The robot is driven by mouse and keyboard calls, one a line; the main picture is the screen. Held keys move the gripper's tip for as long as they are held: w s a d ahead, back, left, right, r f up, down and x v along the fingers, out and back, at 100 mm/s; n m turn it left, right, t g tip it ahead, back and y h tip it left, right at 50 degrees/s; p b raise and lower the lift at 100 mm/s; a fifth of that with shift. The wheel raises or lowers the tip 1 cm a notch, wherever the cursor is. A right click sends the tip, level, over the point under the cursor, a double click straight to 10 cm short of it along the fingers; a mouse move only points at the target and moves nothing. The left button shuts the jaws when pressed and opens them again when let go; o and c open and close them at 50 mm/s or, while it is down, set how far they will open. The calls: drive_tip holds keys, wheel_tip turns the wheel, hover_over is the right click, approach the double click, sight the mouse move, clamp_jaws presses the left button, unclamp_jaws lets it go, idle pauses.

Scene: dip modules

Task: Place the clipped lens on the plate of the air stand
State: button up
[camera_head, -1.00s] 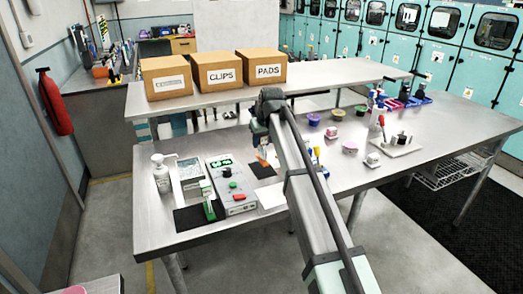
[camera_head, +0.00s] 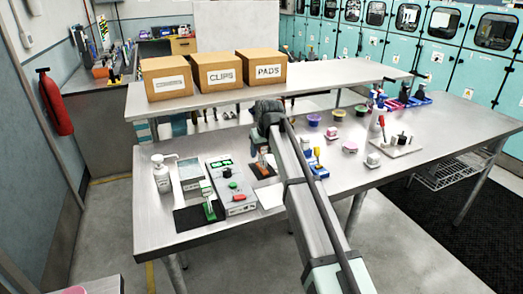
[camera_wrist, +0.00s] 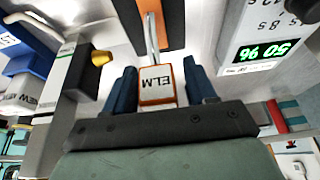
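A small white block with orange edges, marked "ELM" (camera_wrist: 158,82), lies between my gripper's two dark blue fingers in the wrist view. A metal rod and an orange strip run past it. My gripper (camera_wrist: 161,88) looks open, with a thin gap to the block on the right. In the head view an orange part (camera_head: 262,163) stands on a dark mat, partly behind my arm. A green and white stand (camera_head: 209,205) is on the front-left black mat. I cannot tell which item is the clipped lens or which is the air stand.
A control box (camera_head: 232,190) with a green display is left of the orange part; its display (camera_wrist: 263,52) also shows in the wrist view. A pump bottle (camera_head: 162,174) is further left. Blue-and-yellow items (camera_head: 316,163) are just right of my arm.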

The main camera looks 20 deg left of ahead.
drive_tip(key=shift+o, duration=0.2)
drive_tip(key=shift+r, duration=0.1)
drive_tip(key=v, duration=1.2)
